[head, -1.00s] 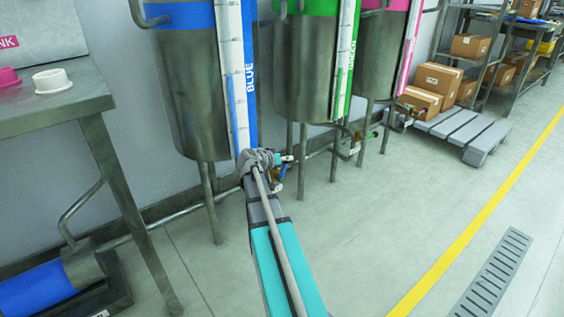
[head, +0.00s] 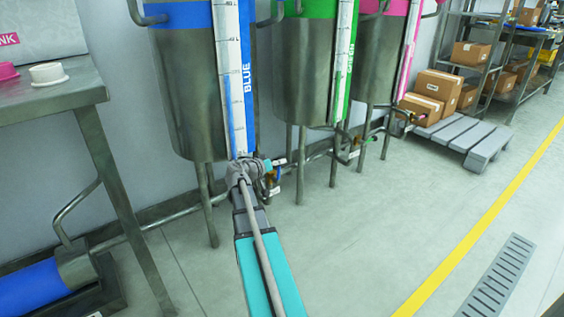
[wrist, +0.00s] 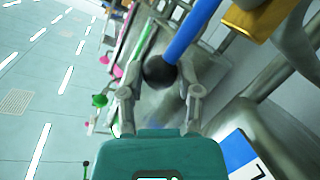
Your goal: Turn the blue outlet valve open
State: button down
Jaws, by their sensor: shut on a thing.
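The blue outlet valve's lever (wrist: 190,32) runs down from the top in the wrist view and ends in a black ball knob (wrist: 160,72). My gripper (wrist: 160,88) is shut on the lever's knob end, one finger on each side. The brass valve body (wrist: 252,18) shows at the top right. In the head view my gripper (head: 270,164) is under the blue drum (head: 192,95), at its outlet. There the valve (head: 275,181) is small and partly hidden behind my gripper, so the lever's angle is hard to tell.
The green drum (head: 300,85) and pink drum (head: 376,65) stand to the right, with outlet pipes low down. A steel table (head: 60,106) is at the left. A pallet (head: 462,135) with boxes is farther right. Open floor (head: 370,230) lies in front.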

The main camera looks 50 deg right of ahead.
jog(key=shift+s, duration=0.3)
jog(key=shift+c, duration=1.5)
grip_release()
jog(key=shift+d, duration=0.1)
